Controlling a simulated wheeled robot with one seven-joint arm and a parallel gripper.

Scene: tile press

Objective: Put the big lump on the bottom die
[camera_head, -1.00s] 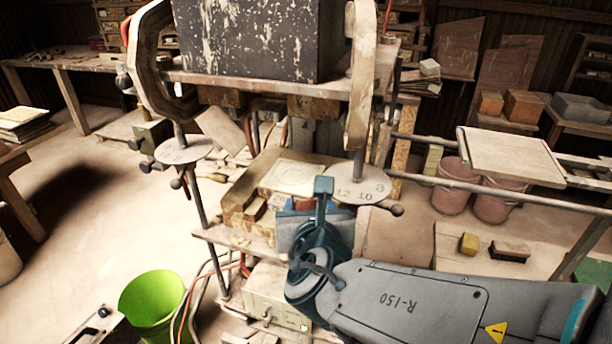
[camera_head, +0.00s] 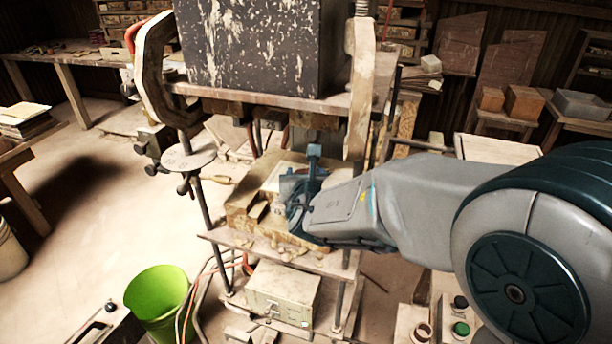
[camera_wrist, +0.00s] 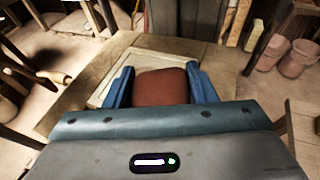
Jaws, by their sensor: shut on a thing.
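In the wrist view a reddish-brown lump (camera_wrist: 162,86) sits between the two blue fingers of my gripper (camera_wrist: 160,84), which is shut on it. Behind and below the lump is the bottom die (camera_wrist: 108,82), a pale square plate on a wooden block; its near part is hidden by the lump and gripper. In the head view my gripper (camera_head: 303,184) is over the die's right side, under the press top. The die (camera_head: 272,181) shows to its left. The lump is mostly hidden by my gripper there. I cannot tell whether the lump touches the die.
The dark press block (camera_head: 265,45) hangs over the die on a wooden frame. A round disc (camera_head: 187,159) stands out at the press's left post. A green bucket (camera_head: 157,300) is on the floor at the front left. A pale board (camera_head: 495,149) is at the right.

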